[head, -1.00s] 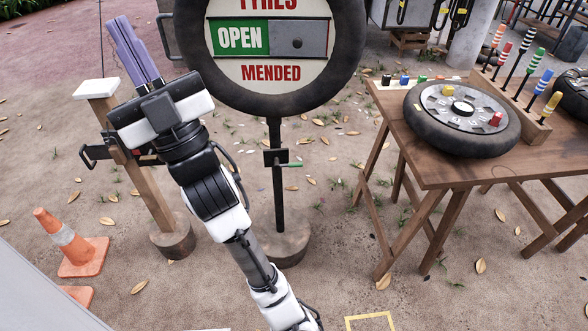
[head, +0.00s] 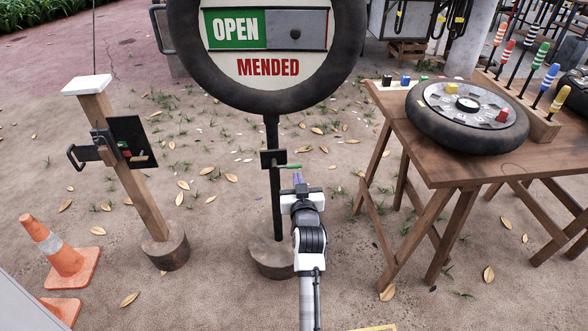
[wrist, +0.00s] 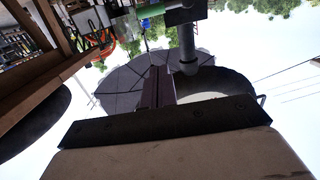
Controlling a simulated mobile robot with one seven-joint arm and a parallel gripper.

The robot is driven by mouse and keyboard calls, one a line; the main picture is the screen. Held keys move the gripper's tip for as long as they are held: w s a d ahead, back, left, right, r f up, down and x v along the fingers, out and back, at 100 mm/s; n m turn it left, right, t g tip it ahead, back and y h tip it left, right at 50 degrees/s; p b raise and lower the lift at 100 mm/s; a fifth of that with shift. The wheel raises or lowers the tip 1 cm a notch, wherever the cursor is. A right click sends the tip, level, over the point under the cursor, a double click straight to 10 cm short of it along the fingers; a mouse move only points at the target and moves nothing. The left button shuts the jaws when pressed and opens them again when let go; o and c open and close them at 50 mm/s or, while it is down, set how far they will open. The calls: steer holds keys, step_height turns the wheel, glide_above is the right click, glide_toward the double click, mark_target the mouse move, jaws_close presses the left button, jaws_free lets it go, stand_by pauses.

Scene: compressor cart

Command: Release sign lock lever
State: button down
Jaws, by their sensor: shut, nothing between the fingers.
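The round tyre sign (head: 268,68) reads OPEN and MENDED and stands on a dark pole (head: 273,205). A black lock block (head: 268,158) sits on the pole, with a short green lever (head: 289,166) sticking out to its right, roughly level. My gripper (head: 298,180) is just below the lever's outer end in the head view, fingers together and empty. I cannot tell whether they touch the lever. In the wrist view, the closed fingers (wrist: 158,88) point up beside the pole (wrist: 187,50), with the black block (wrist: 186,14) at the top edge.
A wooden bench (head: 455,172) with a wheel (head: 466,115) and striped-handled tools stands at right. A wooden post (head: 128,170) with a black panel and an orange cone (head: 58,250) stand at left. Open ground lies between post and pole.

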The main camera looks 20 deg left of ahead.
steer(key=shift+w+r, duration=0.1)
steer(key=p, duration=0.2)
glide_above(294, 167)
steer(key=v, duration=0.3)
steer(key=f, duration=0.3)
steer(key=shift+w+a+f, duration=0.2)
steer(key=shift+w+a, duration=0.1)
steer(key=shift+w+f, duration=0.1)
steer(key=shift+f, duration=0.45)
steer(key=shift+f, duration=0.2)
